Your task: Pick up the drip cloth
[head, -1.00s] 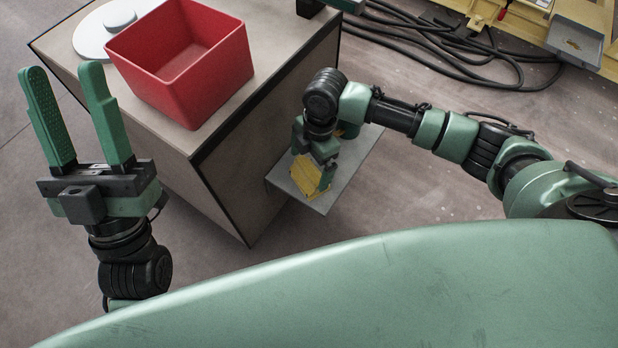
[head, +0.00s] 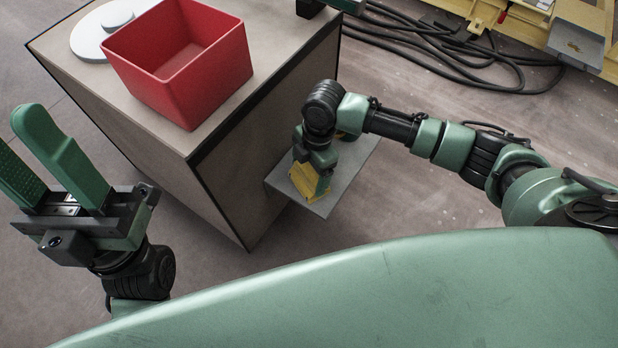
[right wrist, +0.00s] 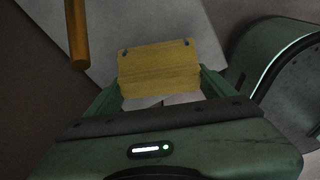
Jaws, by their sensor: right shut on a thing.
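The drip cloth (head: 303,182) is a yellow, folded-looking piece low over the grey side shelf (head: 352,168). In the right wrist view the cloth (right wrist: 158,68) spans the space between my two green fingers. My right gripper (head: 313,184) is shut on it; in the head view the gripper partly hides it. I cannot tell whether the cloth still touches the shelf. My left gripper (head: 14,135) is open and empty at the left edge of the head view, its fingers apart.
A red open bin (head: 180,85) and a white round lid-like piece (head: 95,38) stand on the brown cabinet (head: 225,125). The shelf juts from the cabinet's side. Black cables (head: 450,55) lie on the floor. An orange-yellow bar (right wrist: 77,35) is near the cloth.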

